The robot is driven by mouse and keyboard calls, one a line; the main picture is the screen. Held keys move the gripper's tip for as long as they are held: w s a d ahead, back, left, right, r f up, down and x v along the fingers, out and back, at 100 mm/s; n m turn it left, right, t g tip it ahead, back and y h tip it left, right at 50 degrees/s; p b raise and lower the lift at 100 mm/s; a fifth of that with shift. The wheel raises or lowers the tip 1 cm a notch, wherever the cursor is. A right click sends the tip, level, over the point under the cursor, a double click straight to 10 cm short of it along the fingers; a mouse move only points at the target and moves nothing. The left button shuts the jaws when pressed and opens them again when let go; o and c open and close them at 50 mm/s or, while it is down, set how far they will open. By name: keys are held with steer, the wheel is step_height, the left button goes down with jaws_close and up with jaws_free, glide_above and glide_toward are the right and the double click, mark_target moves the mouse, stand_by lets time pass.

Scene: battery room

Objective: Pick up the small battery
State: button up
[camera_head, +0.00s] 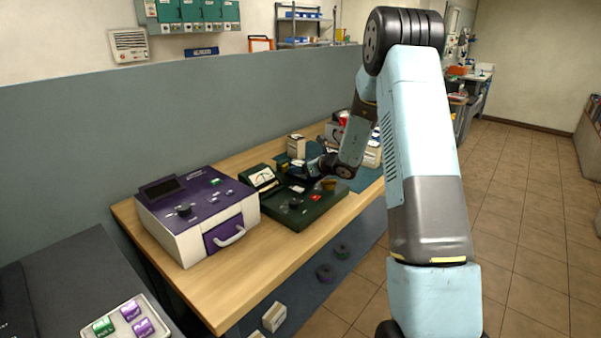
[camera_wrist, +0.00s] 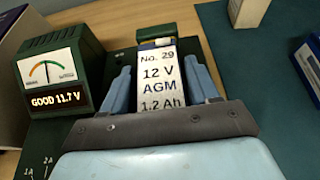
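A small battery (camera_wrist: 160,78) with a white label reading "No. 29, 12 V AGM, 1.2 Ah" is between the two blue fingers of my gripper (camera_wrist: 164,80) in the wrist view. The fingers lie close along both its sides; I cannot tell whether they press on it. In the head view my gripper (camera_head: 300,169) is low over the dark green tester board (camera_head: 312,213), and I cannot make out the battery there. The tester's meter (camera_wrist: 57,78) reads "GOOD 11.7 V".
A purple and white machine (camera_head: 197,215) stands left on the wooden bench (camera_head: 262,272). A white tray (camera_head: 158,308) with purple and green cells is at lower left. Boxes stand behind the tester, including a beige one (camera_head: 297,147). A blue-labelled box (camera_wrist: 308,62) is at right in the wrist view.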

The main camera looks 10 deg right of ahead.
jaws_close()
stand_by(0.3)
